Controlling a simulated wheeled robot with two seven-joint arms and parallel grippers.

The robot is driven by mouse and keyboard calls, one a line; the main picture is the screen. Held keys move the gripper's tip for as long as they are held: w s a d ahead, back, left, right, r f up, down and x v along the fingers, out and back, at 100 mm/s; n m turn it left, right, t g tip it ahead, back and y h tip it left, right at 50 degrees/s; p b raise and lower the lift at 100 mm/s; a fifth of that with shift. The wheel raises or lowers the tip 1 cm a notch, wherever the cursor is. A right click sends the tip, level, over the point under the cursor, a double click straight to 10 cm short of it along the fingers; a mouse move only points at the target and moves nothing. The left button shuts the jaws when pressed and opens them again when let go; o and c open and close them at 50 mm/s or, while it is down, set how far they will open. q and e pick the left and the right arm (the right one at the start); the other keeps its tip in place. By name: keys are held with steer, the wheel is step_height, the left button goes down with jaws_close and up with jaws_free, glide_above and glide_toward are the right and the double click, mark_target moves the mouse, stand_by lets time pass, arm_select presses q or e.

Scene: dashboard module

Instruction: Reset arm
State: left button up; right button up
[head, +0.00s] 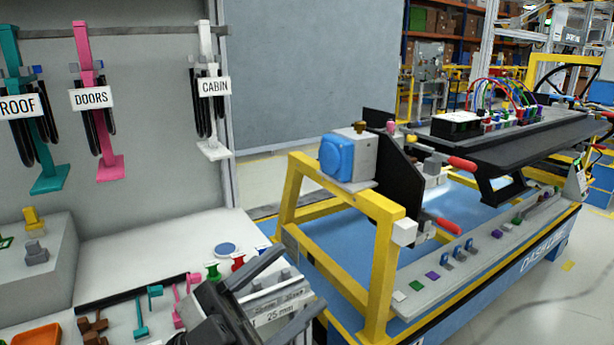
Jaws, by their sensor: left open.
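My left gripper (296,283) is dark grey and shows at the bottom centre of the head view. Its two fingers point to the upper right and are spread apart, with nothing held between them. It is over the right end of a light work surface, in front of a grey block labelled "25 mm" (283,312), which it partly hides. I cannot tell whether it touches the block. My right gripper is not in view.
A yellow frame (380,270) on a blue base stands just right of my gripper, carrying a black dashboard module (510,140) with cables. Teal, pink and white tools labelled ROOF, DOORS and CABIN (214,87) hang at left. Small coloured parts and an orange tray (38,335) lie below.

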arm_select(q)
steer(key=w+a+f+n+t+y, duration=0.1)
steer(key=a+f+n+t+y, duration=0.3)
steer(key=f+n+y, duration=0.45)
steer(key=w+a+f+n+t+y, duration=0.1)
steer(key=a+f+n+t+y, duration=0.25)
steer(key=f+n+y, duration=0.45)
steer(key=s+a+f+g+y, duration=0.1)
steer(key=s+f+g, duration=0.2)
steer(key=f, duration=0.4)
steer(key=s+a+f+n+g+y+p, duration=0.1)
steer(key=s+a+f+g+y, duration=0.1)
steer(key=s+f, duration=0.4)
steer(key=shift+s+a+f+g, duration=0.15)
steer(key=shift+a+f+g, duration=0.15)
steer(key=shift+f+g, duration=0.4)
steer(key=shift+n, duration=0.25)
steer(key=shift+c, duration=0.4)
